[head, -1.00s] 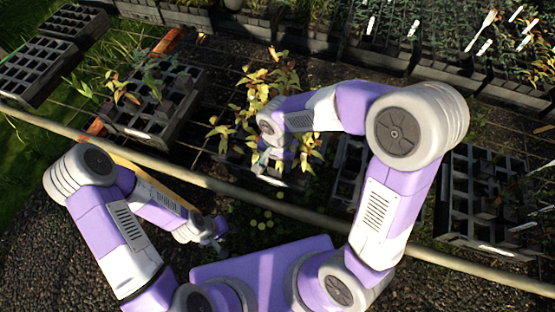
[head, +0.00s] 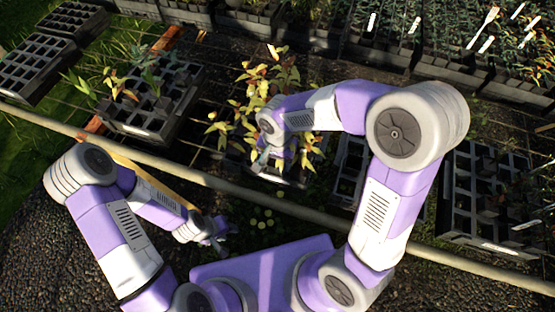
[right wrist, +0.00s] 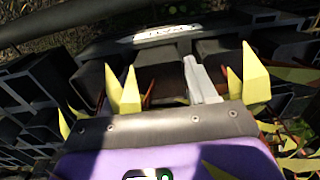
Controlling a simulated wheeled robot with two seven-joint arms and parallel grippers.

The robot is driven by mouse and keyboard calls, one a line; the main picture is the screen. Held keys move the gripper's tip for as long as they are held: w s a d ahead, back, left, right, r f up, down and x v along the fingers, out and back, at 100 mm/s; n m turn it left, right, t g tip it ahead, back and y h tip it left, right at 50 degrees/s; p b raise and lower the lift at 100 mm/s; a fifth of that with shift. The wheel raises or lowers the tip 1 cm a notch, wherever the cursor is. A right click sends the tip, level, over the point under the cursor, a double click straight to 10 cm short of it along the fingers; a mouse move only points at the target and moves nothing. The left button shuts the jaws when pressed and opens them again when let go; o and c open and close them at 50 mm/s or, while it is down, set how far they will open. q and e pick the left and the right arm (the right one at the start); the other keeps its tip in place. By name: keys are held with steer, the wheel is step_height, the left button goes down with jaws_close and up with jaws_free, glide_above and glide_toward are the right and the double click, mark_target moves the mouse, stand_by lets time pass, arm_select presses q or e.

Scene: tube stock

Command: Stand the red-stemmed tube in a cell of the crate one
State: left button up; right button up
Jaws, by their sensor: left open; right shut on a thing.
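My right gripper (head: 264,160) is low among yellow-leaved plants (head: 250,100) at a dark crate (head: 290,182) in the middle of the head view. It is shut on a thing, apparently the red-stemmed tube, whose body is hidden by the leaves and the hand. In the right wrist view a pale grey finger (right wrist: 200,80) points down over dark square cells (right wrist: 150,75), with yellow leaves (right wrist: 255,80) and thin reddish stems around it. I cannot tell whether the held tube is inside a cell. My left gripper (head: 220,238) is open and empty, low over the ground.
A crate with several plants (head: 145,128) stands to the left, and darker crates (head: 28,68) lie beyond it. Another celled crate (head: 485,238) is at the right. A pale rail (head: 180,168) runs across in front of the crates. Plant trays line the back.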

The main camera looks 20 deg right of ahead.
steer(key=shift+s+f, duration=0.15)
steer(key=shift+f, duration=0.2)
steer(key=o, duration=1.6)
steer(key=shift+s+d+f, duration=0.1)
steer(key=r+p, duration=0.3)
steer(key=r, duration=0.5)
steer(key=shift+w+r, duration=0.2)
